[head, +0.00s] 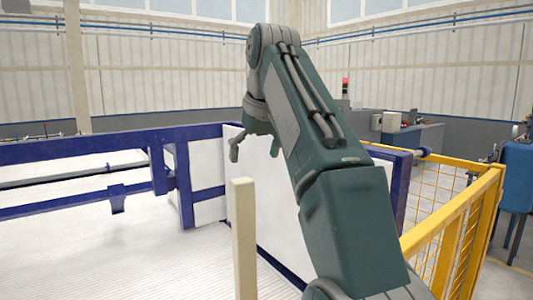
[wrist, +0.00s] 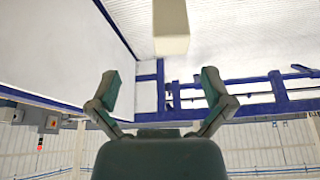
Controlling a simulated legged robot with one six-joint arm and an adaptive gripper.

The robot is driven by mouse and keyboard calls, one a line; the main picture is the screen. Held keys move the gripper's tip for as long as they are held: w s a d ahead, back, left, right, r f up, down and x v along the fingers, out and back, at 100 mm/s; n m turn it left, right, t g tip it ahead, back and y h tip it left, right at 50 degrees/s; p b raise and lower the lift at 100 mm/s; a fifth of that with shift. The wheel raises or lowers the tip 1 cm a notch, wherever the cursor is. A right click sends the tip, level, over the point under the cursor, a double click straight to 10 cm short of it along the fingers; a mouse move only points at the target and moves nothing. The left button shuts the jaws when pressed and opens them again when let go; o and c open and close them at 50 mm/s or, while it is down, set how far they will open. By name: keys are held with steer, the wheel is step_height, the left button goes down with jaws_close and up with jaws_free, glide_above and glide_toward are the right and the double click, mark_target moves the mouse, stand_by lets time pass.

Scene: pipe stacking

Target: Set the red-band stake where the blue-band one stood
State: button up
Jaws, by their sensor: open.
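A pale cream stake (head: 243,240) stands upright in the foreground of the head view. Its lower end runs out of the picture, and no coloured band shows on the part in view. A pale stake end (wrist: 171,28) also shows at the top of the wrist view, beyond the fingertips and roughly between them. My gripper (head: 254,152) is open and empty, raised behind and above the stake in the head view. Its two spread fingers show in the wrist view (wrist: 161,80), apart from the stake. I cannot see a red or blue band in either view.
A blue-framed barrier (head: 180,170) with white panels stands behind the stake. A yellow mesh fence (head: 455,225) is at the right. The white ribbed floor (head: 110,250) at the left is clear. A blue chair-like object (head: 517,175) stands at the far right.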

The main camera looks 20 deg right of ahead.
mark_target(241, 178)
steer(key=a+f, duration=0.1)
steer(key=w+a+f, duration=0.1)
steer(key=a, duration=0.1)
steer(key=shift+f, duration=0.4)
steer(key=d+f, duration=0.1)
steer(key=w+d+f, duration=0.1)
steer(key=f, duration=0.1)
steer(key=shift+w+f, duration=0.2)
steer(key=x, duration=0.4)
steer(key=shift+a, duration=0.4)
steer(key=shift+a+f, duration=0.1)
steer(key=shift+a, duration=0.2)
steer(key=shift+d, duration=0.3)
steer(key=shift+c, duration=0.9)
steer(key=shift+d, duration=0.25)
steer(key=c, duration=1)
steer(key=shift+a, duration=0.2)
steer(key=shift+w+a+r, duration=0.1)
steer(key=shift+a+r, duration=0.05)
steer(key=shift+r, duration=1.75)
steer(key=shift+w+r, duration=0.1)
steer(key=shift+r, duration=2.6)
